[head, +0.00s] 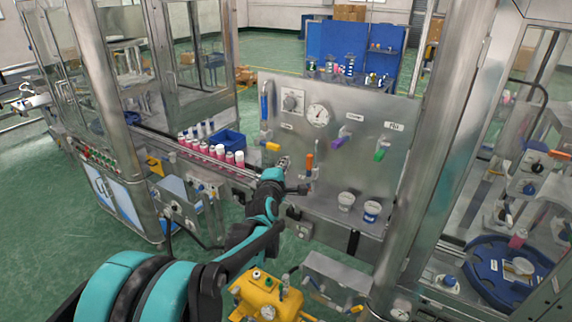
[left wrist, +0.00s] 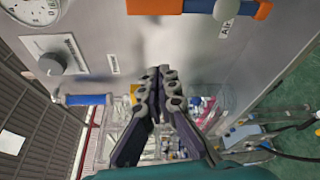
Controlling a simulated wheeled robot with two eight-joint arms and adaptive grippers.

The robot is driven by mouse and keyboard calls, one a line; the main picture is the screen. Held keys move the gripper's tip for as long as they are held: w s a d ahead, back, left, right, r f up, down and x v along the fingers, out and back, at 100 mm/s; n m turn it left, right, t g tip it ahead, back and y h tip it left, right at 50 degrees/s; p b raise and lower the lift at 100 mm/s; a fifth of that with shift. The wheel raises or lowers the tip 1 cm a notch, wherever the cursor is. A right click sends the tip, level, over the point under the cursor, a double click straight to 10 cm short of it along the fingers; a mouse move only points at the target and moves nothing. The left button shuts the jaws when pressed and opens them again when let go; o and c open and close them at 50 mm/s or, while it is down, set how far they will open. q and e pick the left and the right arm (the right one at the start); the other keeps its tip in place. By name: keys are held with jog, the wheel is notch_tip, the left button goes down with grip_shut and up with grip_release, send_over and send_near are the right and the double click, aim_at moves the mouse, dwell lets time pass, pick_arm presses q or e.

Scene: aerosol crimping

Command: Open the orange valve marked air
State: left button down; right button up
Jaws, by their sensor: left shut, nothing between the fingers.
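The orange valve handle (head: 309,162) stands upright on the grey metal panel in the head view. In the left wrist view the orange handle (left wrist: 200,5) crosses the top edge, partly cut off, next to a label reading AIR (left wrist: 230,20). My left gripper (head: 284,161) is just left of the valve in the head view, apart from the handle. In the left wrist view my left gripper (left wrist: 160,72) has its fingertips together with nothing between them. My right gripper is in neither view.
The panel (head: 345,110) also carries a gauge (head: 318,115), a dial (head: 292,101), and blue (head: 265,103), purple (head: 340,142) and green (head: 381,150) handles. Pink cans (head: 218,152) and a blue bin (head: 229,139) stand left.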

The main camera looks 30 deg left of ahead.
pick_arm(q)
jog(key=shift+d+f+v, duration=0.45)
jog(key=shift+d+v, duration=0.1)
jog(key=shift+v, duration=4.05)
jog(key=s+d+f+m+g+h+b, duration=0.2)
jog(key=s+d+f+m+b, duration=0.4)
jog(key=f, duration=0.3)
jog(key=s+d+f+m+g+h+b, duration=0.25)
jog(key=s+d+f+m+b, duration=0.3)
jog(key=d+f+m, duration=0.3)
jog(key=s+d+f+m+g+b, duration=0.1)
jog(key=s+f+m+g+b, duration=0.4)
jog(key=s+f, duration=0.7)
notch_tip(320, 180, down, 3)
jog(key=m+b, duration=0.2)
jog(key=m, duration=0.2)
jog(key=shift+s+d, duration=0.3)
jog(key=shift+s, duration=0.05)
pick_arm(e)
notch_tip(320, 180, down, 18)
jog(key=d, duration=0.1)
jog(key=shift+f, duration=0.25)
pick_arm(q)
jog(key=shift+f, duration=0.1)
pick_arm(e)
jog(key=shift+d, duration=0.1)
